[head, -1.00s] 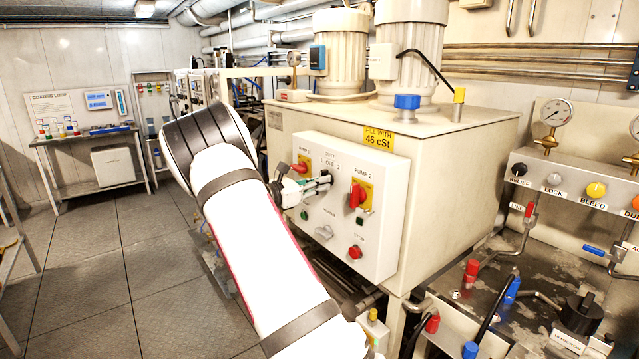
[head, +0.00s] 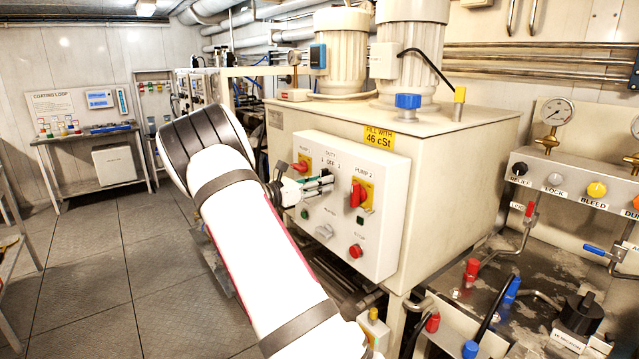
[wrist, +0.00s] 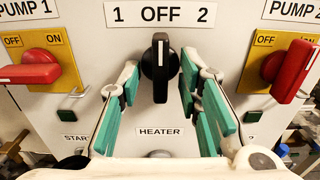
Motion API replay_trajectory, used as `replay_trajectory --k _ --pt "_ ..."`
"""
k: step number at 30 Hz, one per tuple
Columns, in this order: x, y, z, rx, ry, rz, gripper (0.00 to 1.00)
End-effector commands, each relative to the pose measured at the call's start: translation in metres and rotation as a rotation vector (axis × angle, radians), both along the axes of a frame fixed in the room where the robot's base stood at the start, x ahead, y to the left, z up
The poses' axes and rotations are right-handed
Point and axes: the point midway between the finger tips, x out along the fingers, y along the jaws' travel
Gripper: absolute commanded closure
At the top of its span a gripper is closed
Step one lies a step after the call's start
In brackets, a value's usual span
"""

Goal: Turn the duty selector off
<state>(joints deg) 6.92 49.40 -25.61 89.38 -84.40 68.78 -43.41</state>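The duty selector is a black knob (wrist: 160,68) in the middle of the wrist view, under the label "1 OFF 2". It stands upright, with its white mark at the top toward OFF. My gripper (wrist: 159,85) is open, with its green-padded fingers on either side of the knob's lower part. A gap shows between each finger and the knob, so it is not gripped.
Red switches for pump 1 (wrist: 30,72) and pump 2 (wrist: 293,70) flank the selector. The heater label (wrist: 159,132) sits below it, between the fingers. Lower on the panel is a red button (head: 355,251). A large cream tank (head: 455,165) stands behind the panel.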

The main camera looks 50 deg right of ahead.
Motion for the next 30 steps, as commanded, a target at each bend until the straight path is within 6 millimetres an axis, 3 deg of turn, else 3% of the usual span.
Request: replay_trajectory --k 8,22,30 --pt "0.002 0.007 0.000 0.000 0.000 0.001 0.68" --pt "0.022 0.091 0.000 0.000 0.000 0.003 0.68" --pt "0.028 0.115 0.000 0.000 -0.001 0.000 0.68"
